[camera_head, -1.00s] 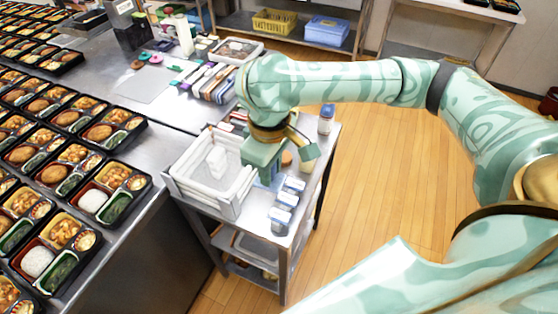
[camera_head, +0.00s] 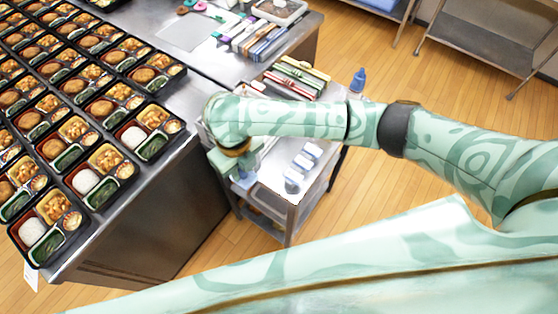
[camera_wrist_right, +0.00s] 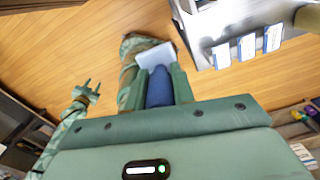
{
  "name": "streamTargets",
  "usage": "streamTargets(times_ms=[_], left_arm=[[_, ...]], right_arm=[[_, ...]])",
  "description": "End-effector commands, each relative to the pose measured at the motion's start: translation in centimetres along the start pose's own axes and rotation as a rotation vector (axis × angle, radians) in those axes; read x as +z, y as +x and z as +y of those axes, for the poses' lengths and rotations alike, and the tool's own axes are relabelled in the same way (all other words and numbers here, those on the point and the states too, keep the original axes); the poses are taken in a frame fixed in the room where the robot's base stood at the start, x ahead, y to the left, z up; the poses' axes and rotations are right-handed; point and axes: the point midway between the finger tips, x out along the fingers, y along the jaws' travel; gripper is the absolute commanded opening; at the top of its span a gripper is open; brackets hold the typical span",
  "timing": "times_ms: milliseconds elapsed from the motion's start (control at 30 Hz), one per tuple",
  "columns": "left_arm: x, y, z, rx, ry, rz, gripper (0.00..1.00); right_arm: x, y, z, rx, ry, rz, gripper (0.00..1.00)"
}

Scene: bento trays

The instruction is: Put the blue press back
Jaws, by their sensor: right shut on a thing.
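My right gripper (camera_wrist_right: 158,88) is shut on the blue press (camera_wrist_right: 158,85), between its two green fingers in the right wrist view. A pale flat plate (camera_wrist_right: 154,54) shows at the far end of the press. In the head view the right gripper (camera_head: 240,170) is over the left side of the steel cart (camera_head: 268,200), and the press is hard to make out there. My left gripper (camera_wrist_right: 86,91) is in the right wrist view at the left, with its fingers apart and nothing between them. It is outside the head view.
My arm covers much of the cart's far part. The steel counter (camera_head: 185,190) with rows of bento trays (camera_head: 95,180) lies to the left.

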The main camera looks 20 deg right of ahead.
Motion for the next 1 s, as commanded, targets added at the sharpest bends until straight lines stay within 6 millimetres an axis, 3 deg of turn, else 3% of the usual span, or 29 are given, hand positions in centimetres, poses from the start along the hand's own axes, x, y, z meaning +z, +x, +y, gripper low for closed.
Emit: streamTargets(times_ms=[133,400,500,867,1000], left_arm=[[0.1,0.5,0.1,0.001,0.001,0.000,0.36],[0.4,2.5,0.2,0.002,0.001,-0.004,0.36],[0.6,3.4,0.3,0.003,0.000,-0.006,0.36],[0.8,4.6,0.3,0.003,-0.001,-0.010,0.36],[1.0,5.5,0.3,0.004,-0.002,-0.013,0.36]], right_arm=[[0.2,1.2,-1.8,-0.001,-0.035,0.003,0.02],[1.3,5.1,-9.4,-0.001,-0.031,0.004,0.02],[1.5,7.3,-11.0,0.000,-0.034,0.004,0.02],[2.0,10.2,-13.6,0.000,-0.035,0.002,0.02],[1.9,12.8,-13.6,0.001,-0.036,0.003,0.02]])
